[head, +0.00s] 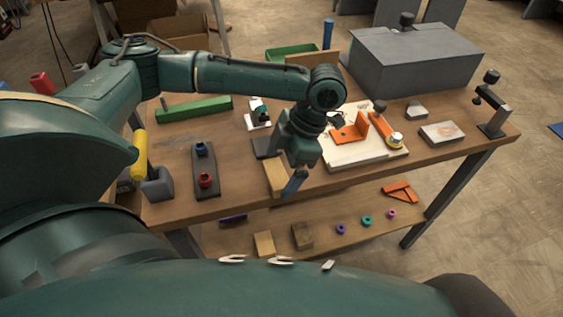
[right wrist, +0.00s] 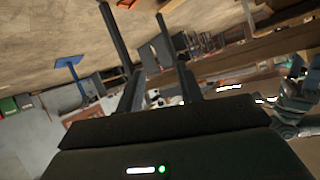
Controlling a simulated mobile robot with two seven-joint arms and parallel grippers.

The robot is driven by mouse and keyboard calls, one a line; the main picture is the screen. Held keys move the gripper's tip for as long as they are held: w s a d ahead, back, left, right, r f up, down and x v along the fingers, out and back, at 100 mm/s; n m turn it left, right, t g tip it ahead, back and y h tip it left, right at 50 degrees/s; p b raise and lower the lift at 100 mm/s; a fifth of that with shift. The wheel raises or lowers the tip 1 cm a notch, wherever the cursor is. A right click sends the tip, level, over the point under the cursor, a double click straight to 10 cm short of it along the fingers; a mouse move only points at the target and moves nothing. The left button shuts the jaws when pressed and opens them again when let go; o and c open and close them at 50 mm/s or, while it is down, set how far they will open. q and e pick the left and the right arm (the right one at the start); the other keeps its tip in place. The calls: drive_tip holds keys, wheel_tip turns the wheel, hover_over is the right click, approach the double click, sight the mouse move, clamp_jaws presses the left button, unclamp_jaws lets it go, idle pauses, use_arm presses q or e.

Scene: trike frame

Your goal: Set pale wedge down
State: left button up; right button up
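The pale wedge (head: 275,178) is a light wood-coloured piece at the front edge of the workbench in the head view. My left gripper (head: 286,184) points down there, with one finger visible along the wedge's right side. It appears shut on the wedge; the other finger is hidden. The wedge overlaps the bench's front edge in the picture, and I cannot tell whether it touches the top. My right gripper (right wrist: 132,12) shows in the right wrist view with its two fingers apart and nothing between them.
On the workbench (head: 230,193), a dark holder (head: 206,178) with blue and red pieces stands left of the wedge. A white board (head: 352,160) with orange brackets lies to the right. A large grey box (head: 415,62) stands behind. The lower shelf (head: 285,231) holds blocks and rings.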

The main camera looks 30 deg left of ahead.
use_arm(q)
drive_tip(key=shift+a+f, duration=0.1)
drive_tip(key=shift+f, duration=0.1)
use_arm(e)
drive_tip(key=shift+f, duration=0.1)
use_arm(q)
drive_tip(key=shift+w+r, duration=0.1)
drive_tip(key=shift+r, duration=0.15)
drive_tip(key=p+v, duration=0.1)
drive_tip(key=v, duration=1.1)
drive_tip(key=shift+r+p, duration=0.35)
drive_tip(key=shift+r, duration=0.05)
use_arm(e)
drive_tip(key=shift+r, duration=0.5)
use_arm(q)
drive_tip(key=shift+w, duration=0.1)
use_arm(e)
drive_tip(key=shift+r, duration=0.15)
